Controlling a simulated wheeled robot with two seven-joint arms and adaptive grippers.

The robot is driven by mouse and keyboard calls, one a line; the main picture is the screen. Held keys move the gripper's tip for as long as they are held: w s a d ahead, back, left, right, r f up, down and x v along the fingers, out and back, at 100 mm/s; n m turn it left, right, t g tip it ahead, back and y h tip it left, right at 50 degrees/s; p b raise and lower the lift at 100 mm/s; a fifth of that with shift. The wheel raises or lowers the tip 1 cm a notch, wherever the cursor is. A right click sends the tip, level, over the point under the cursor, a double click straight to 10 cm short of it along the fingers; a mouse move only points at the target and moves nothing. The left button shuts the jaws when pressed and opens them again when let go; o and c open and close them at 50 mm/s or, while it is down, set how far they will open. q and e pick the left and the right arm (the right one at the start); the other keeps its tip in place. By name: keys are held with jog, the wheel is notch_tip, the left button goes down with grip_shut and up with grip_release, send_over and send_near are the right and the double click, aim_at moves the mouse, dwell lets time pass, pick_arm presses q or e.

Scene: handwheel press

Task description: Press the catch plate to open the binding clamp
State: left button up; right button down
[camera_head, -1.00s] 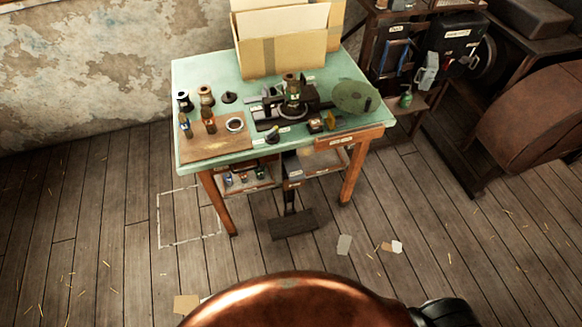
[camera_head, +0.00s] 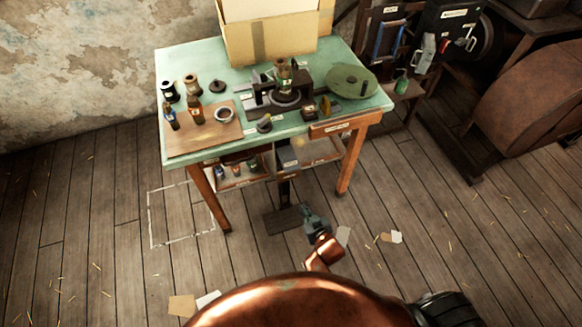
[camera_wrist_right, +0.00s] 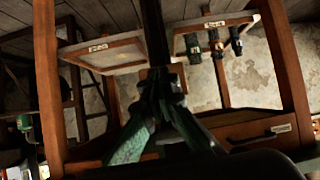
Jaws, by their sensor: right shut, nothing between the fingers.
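A dark flat plate (camera_head: 281,221) lies low under the table, at the foot of a dark vertical bar (camera_head: 285,190); I cannot read a label on it. The clamp-like device (camera_head: 284,94), dark with a brass-coloured upright part, stands on the green tabletop. My right gripper (camera_head: 308,209) is shut and empty, in front of the table just right of the plate. Contact cannot be told. In the right wrist view, the shut fingers (camera_wrist_right: 160,88) overlap a dark vertical bar (camera_wrist_right: 154,35). My left gripper is not in view.
The green table (camera_head: 345,107) carries bottles, spools, a wooden board (camera_head: 190,138), a green disc (camera_head: 352,82) and a cardboard box (camera_head: 280,40). Its lower shelf and wooden legs (camera_head: 349,165) surround the bar. Paper scraps lie on open floor to the right.

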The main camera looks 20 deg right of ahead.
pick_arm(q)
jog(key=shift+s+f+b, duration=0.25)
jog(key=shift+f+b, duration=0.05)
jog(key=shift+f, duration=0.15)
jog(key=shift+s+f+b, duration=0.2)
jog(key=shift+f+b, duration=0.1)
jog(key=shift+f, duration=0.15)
pick_arm(e)
jog(key=w+r+t, duration=0.1)
jog(key=w+r, duration=0.1)
jog(key=r, duration=0.7)
jog(key=w+r+m+t, duration=0.1)
jog(key=w+r+t, duration=0.1)
jog(key=r, duration=0.8)
jog(key=shift+w+a+t, duration=0.15)
jog(key=shift+a+t, duration=0.05)
jog(key=shift+t, duration=0.1)
jog(key=shift+w+f, duration=0.1)
jog(key=shift+w, duration=0.05)
